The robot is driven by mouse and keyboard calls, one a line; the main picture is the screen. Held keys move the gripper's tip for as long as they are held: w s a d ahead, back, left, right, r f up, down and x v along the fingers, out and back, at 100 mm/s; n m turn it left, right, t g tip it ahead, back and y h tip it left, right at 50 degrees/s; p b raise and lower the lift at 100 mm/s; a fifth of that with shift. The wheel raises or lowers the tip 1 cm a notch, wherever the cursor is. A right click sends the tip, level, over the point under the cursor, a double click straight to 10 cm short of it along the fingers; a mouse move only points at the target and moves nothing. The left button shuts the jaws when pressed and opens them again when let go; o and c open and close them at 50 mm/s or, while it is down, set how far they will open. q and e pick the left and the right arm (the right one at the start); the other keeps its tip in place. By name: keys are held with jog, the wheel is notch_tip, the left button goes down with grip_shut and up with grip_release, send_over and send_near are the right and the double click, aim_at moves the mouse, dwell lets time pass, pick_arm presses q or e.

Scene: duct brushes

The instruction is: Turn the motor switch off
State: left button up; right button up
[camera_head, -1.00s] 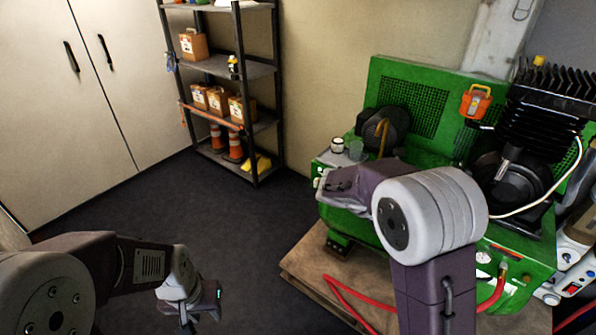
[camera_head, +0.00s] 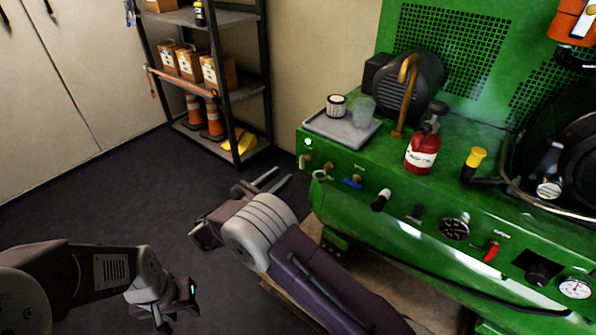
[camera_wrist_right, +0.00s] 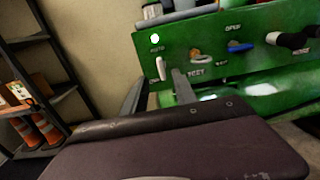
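The motor switch (camera_wrist_right: 161,68) is a small pale toggle on the left end of the green machine's front panel, below a lit round lamp (camera_wrist_right: 155,38). It looks upright in the right wrist view. In the head view the switch (camera_head: 305,161) is tiny. My right gripper (camera_head: 283,175) is open and empty, in front of and a little left of the panel. In the right wrist view its two fingers (camera_wrist_right: 160,77) point at the panel, with the switch showing between their tips and apart from them. My left gripper (camera_head: 175,318) is open and empty over the floor, lower left.
Right of the switch sit a brass-coloured valve (camera_wrist_right: 196,55), a blue handle (camera_wrist_right: 239,47) and a black knob (camera_head: 380,199). A grey tray (camera_head: 342,131) with cups and a red bottle (camera_head: 422,152) stand on the machine. Shelves (camera_head: 222,85) stand behind; the floor between is clear.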

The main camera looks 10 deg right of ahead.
aim_at(300, 160)
jog(key=b+x, duration=0.3)
jog(key=x, duration=0.5)
jog(key=shift+w+d+f+b, duration=0.1)
jog(key=shift+d+b, duration=0.05)
jog(key=shift+b, duration=0.15)
jog(key=shift+w+d, duration=0.3)
jog(key=shift+d, duration=0.05)
grip_shut()
